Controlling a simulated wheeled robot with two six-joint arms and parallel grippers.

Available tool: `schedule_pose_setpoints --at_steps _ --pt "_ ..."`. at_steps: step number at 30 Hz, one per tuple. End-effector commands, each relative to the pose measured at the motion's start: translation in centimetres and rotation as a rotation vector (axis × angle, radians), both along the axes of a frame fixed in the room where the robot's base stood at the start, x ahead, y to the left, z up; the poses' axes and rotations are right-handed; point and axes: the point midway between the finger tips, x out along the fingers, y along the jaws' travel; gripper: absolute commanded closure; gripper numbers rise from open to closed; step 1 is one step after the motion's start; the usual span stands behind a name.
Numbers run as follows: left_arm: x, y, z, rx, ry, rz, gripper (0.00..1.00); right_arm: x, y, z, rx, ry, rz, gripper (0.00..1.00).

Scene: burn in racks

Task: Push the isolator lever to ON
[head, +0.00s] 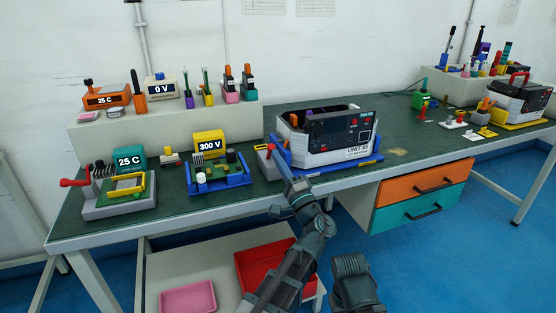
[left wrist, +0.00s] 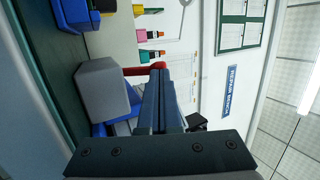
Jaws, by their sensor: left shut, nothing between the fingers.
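A small grey box with a red lever (head: 270,148), which I take for the isolator, stands at the bench's front, left of the white and dark unit. In the left wrist view, the grey box (left wrist: 103,90) is left of my fingers, and the red lever (left wrist: 136,71) runs to the fingertips and is partly hidden behind them. My left gripper (head: 281,167) is shut and empty, its tips close beside the lever; I cannot tell whether they touch. No ON marking is readable. My right gripper is not in view.
The unit (head: 328,132) sits on a blue tray just right of the lever. A blue fixture with a circuit board (head: 222,172) is to the left. A grey fixture with another red lever (head: 75,182) is at far left.

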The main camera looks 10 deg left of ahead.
Motion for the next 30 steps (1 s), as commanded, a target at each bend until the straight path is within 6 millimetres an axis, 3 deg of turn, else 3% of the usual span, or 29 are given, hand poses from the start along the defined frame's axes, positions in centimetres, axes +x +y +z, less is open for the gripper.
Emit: schedule_pose_setpoints --at_steps 8,15,30 --pt "0.4 0.3 2.0 -0.068 0.098 0.001 1.00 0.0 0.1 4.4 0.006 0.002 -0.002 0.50" --pt "1.4 1.0 3.7 -0.180 0.266 0.001 1.00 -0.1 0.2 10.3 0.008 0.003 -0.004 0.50" --pt "4.3 2.8 5.3 -0.432 0.637 0.003 1.00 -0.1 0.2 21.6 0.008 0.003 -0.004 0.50"
